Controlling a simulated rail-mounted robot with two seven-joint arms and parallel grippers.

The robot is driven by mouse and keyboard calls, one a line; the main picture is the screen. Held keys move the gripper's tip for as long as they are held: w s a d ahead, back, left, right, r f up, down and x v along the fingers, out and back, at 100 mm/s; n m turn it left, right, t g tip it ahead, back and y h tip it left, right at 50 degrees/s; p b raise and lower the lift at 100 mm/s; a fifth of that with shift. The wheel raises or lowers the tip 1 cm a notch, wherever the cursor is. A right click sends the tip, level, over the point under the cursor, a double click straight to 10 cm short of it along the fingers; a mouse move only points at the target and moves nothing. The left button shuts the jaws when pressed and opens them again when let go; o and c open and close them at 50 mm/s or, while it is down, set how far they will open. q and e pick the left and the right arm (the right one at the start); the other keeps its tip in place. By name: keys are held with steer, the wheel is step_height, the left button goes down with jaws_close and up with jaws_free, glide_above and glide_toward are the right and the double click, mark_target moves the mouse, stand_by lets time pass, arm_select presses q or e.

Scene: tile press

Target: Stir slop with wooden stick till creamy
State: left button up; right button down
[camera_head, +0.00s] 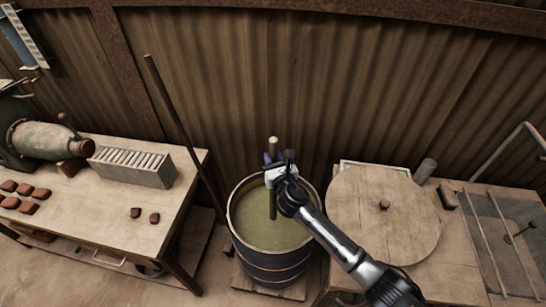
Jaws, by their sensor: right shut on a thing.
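My right gripper (272,171) is above the barrel's far part, shut on a wooden stick (273,205). The stick stands about upright. Its rounded pale top rises above the gripper, and its lower part reaches down to the slop. How deep the lower end is cannot be seen. My left gripper is not in view.
A left table (110,215) carries several reddish tiles (28,207), a slotted grey box (134,165) and a machine (45,138). A right table (455,262) carries a round wooden disc (384,215) close to the barrel. A long pole (172,110) leans left of the barrel.

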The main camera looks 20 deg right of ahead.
step_height(320, 180, down, 12)
steer(key=b, duration=0.8)
steer(key=shift+r, duration=0.2)
steer(key=shift+b, duration=0.3)
